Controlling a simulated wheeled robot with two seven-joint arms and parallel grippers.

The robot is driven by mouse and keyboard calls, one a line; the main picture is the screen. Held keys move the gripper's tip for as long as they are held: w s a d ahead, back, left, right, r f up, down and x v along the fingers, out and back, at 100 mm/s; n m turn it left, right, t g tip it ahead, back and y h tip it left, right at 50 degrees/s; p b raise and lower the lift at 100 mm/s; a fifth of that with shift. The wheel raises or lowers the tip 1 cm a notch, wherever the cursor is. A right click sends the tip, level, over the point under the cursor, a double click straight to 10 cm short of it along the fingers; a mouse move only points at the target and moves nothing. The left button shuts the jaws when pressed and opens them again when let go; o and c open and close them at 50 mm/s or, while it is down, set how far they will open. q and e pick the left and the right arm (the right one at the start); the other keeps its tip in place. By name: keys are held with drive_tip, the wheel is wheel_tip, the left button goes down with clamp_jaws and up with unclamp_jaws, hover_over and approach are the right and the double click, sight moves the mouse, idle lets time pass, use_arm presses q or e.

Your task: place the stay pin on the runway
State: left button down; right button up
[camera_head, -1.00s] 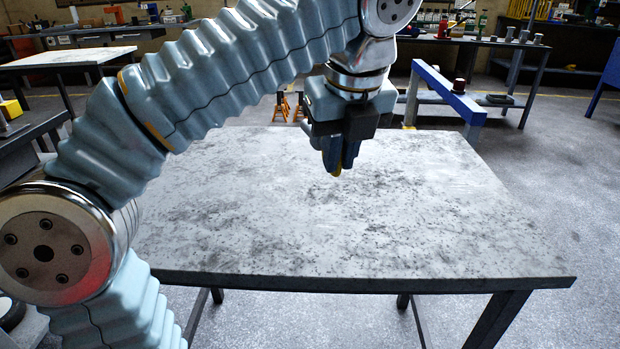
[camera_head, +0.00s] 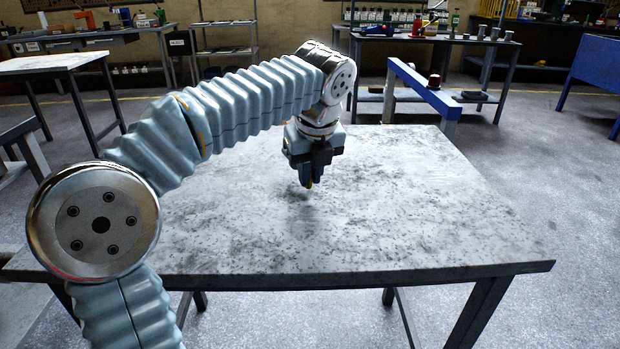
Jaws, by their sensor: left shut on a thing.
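My left gripper (camera_head: 306,180) reaches in from the left and points down over the grey, stained tabletop (camera_head: 400,220). A dark shadow lies on the tabletop just under the fingers, so the gripper seems to be a little above the surface. I cannot tell for sure which thing is the runway. My right gripper is not in view.
A blue beam (camera_head: 424,90) stands past the table's back edge, with a dark red object (camera_head: 434,81) by it. Workbenches with bottles and tools (camera_head: 430,36) line the back. Another pale table (camera_head: 50,64) stands at left. The visible tabletop is bare.

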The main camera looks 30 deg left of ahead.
use_arm(q)
drive_tip(key=shift+f, duration=0.4)
drive_tip(key=shift+f, duration=0.1)
drive_tip(key=c, duration=1.1)
unclamp_jaws()
drive_tip(key=shift+c, duration=0.2)
drive_tip(key=p+v, duration=0.2)
drive_tip(key=v, duration=1)
drive_tip(key=shift+p, duration=0.4)
